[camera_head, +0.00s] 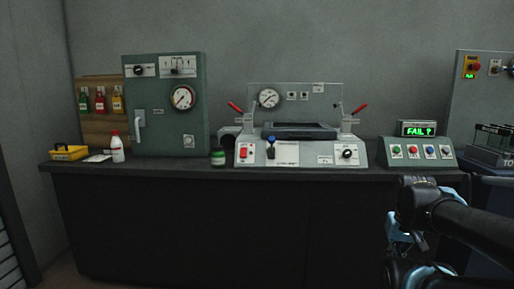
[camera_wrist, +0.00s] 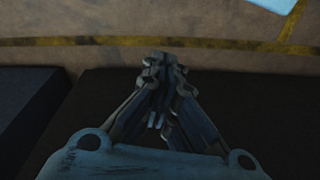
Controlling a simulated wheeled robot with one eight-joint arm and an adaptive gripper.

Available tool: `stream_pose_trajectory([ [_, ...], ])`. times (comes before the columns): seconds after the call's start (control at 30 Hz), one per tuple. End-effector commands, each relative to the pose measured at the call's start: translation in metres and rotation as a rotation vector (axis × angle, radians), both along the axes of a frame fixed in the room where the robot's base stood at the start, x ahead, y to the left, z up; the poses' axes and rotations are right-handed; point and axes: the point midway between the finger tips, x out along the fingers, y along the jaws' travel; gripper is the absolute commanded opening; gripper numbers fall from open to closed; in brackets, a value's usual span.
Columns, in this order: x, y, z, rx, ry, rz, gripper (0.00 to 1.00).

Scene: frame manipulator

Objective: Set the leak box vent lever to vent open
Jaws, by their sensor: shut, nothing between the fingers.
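A pale test bench unit (camera_head: 308,153) stands at the middle of the counter, with a gauge on its back panel and two red-handled clamps. A small lever with a blue knob (camera_head: 271,141) stands upright on its front, beside a white label plate; I cannot read its markings. I cannot tell for sure that this is the vent lever. My gripper (camera_wrist: 165,65) is shut and empty, fingertips together, in the wrist view. In the head view my arm is at the lower right, in front of the counter and well away from the lever.
A green cabinet (camera_head: 165,105) with a gauge and handle stands left on the dark counter (camera_head: 200,170). A small console (camera_head: 415,152) right of the bench unit shows "FAIL ?". A white bottle (camera_head: 117,150) and green jar (camera_head: 218,157) stand near the front edge.

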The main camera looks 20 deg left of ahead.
Motion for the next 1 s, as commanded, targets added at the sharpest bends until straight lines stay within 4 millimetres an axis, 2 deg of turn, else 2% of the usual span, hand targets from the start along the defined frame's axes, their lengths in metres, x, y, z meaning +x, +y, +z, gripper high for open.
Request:
stream_pose_trajectory([
  [0.27, 0.000, 0.000, 0.000, 0.000, 0.000, 0.002, 0.00],
  [0.33, -0.007, 0.001, 0.007, -0.006, -0.012, 0.017, 0.00],
  [0.43, 0.002, 0.002, 0.016, -0.031, -0.015, 0.081, 0.00],
  [0.57, 0.025, 0.009, 0.040, -0.098, -0.025, 0.243, 0.00],
  [0.77, 0.072, 0.032, 0.085, -0.239, -0.046, 0.574, 0.00],
  [1.0, 0.130, 0.083, 0.136, -0.416, -0.076, 0.969, 0.00],
])
